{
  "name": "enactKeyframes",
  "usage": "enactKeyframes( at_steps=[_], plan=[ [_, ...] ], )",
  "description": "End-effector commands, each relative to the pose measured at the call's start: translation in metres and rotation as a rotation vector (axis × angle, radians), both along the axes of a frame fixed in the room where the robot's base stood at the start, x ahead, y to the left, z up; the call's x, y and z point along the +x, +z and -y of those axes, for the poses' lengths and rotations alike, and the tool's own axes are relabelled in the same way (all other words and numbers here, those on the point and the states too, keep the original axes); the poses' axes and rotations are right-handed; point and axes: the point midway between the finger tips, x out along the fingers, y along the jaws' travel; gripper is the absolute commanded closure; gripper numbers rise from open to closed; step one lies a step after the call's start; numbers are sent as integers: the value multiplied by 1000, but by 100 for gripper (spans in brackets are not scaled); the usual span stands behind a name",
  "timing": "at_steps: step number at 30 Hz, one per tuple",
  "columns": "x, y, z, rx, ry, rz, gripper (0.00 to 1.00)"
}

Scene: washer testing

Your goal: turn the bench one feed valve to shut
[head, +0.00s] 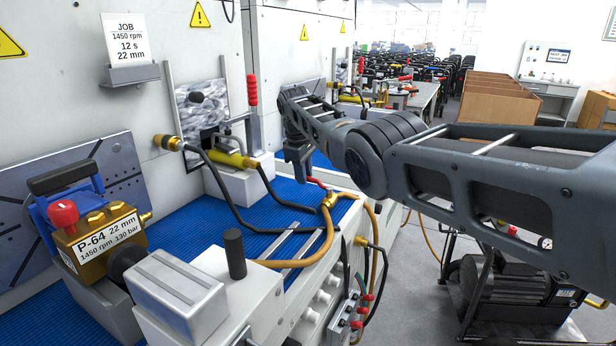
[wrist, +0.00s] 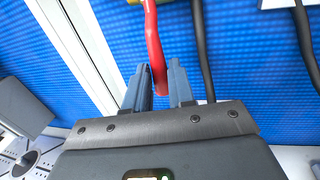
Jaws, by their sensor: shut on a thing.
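The feed valve is a brass fitting (head: 329,199) with a red lever handle (head: 317,183), at the front edge of the blue bench mat. In the wrist view the red handle (wrist: 153,40) runs down from the top edge, and its end lies between my fingers. My gripper (wrist: 160,88) is shut on that handle. In the head view my gripper (head: 303,172) hangs down over the bench, just left of the valve; its fingertips are hard to make out. A bit of the brass body (wrist: 135,3) shows at the top of the wrist view.
An orange hose (head: 301,259) and black hoses (head: 222,203) run around the valve. A yellow cylinder (head: 235,159) sits on a white block behind. A brass pump labelled P-64 (head: 100,236) and a grey vise (head: 178,291) stand at the left. Blue mat (head: 170,235) is partly clear.

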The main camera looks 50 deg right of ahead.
Motion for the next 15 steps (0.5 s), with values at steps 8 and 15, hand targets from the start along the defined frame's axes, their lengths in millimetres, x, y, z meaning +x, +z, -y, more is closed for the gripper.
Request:
enactKeyframes(
  at_steps=[8,15],
  plan=[
    [0,0,1,-1,-13,0,100],
    [0,0,1,-1,-13,0,72]
  ],
)
